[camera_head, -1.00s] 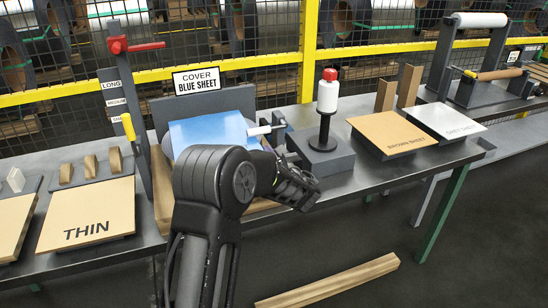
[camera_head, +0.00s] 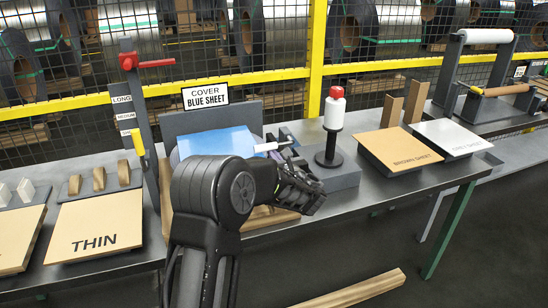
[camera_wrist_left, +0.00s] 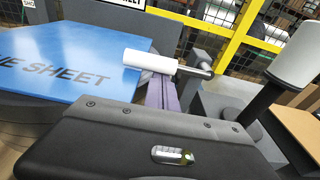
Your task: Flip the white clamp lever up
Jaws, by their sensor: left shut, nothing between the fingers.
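The white clamp lever (camera_head: 265,147) is a short white handle lying nearly flat at the right edge of the blue sheet (camera_head: 215,143). In the left wrist view, the lever (camera_wrist_left: 150,60) sticks out leftward from a grey pivot, over the edge of the blue sheet (camera_wrist_left: 80,62). My left gripper (camera_head: 285,150) is shut and empty, close to the lever on its near right side. In the wrist view its narrow purple-grey fingers (camera_wrist_left: 160,94) end just below the handle; I cannot tell whether they touch it. My right gripper is out of view.
A white bottle with a red cap (camera_head: 334,108) stands on a black post right of my gripper. A sign (camera_head: 206,97) and upright plate stand behind the blue sheet. A brown sheet stack (camera_head: 398,150) lies further right. A wooden beam lies on the floor.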

